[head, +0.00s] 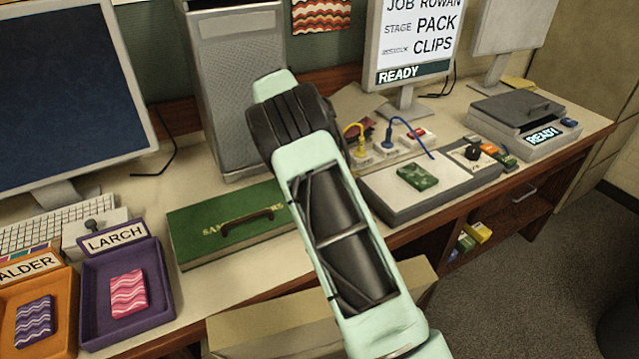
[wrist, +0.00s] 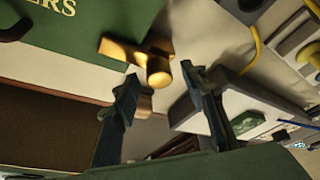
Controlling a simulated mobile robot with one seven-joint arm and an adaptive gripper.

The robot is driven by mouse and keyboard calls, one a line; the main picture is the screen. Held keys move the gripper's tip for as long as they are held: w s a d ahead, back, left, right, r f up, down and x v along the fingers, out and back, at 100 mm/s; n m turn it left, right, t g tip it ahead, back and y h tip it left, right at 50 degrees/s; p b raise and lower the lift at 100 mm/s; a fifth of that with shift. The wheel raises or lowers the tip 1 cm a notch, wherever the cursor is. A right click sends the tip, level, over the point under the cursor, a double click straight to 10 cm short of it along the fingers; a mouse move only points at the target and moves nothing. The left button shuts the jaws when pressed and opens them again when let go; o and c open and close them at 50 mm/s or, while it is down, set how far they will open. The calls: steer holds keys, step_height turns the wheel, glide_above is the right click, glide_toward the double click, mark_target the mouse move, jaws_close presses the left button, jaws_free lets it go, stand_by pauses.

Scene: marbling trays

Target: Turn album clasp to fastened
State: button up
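The album is a green box-like case (head: 195,232) with lettering and a dark handle; its right end is hidden behind my arm in the head view. Its green corner (wrist: 90,25) with letters "ERS" shows in the wrist view. A brass clasp (wrist: 125,50) with a round knob juts out beside the album's edge in the wrist view. My gripper (wrist: 160,76) is open, its two dark fingers apart. The clasp knob appears just beyond the gap between the fingertips; I cannot tell whether they touch it. My gripper is hidden in the head view.
A grey tray-like unit (head: 400,205) bearing a green card lies right of the album, with cabled blocks behind it. The purple LARCH tray (head: 95,330) stands to the left. A grey tower (head: 238,100) stands behind. An open carton (head: 270,325) sits below the desk's front edge.

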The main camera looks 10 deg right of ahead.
steer(key=v, duration=1.2)
stand_by(0.4)
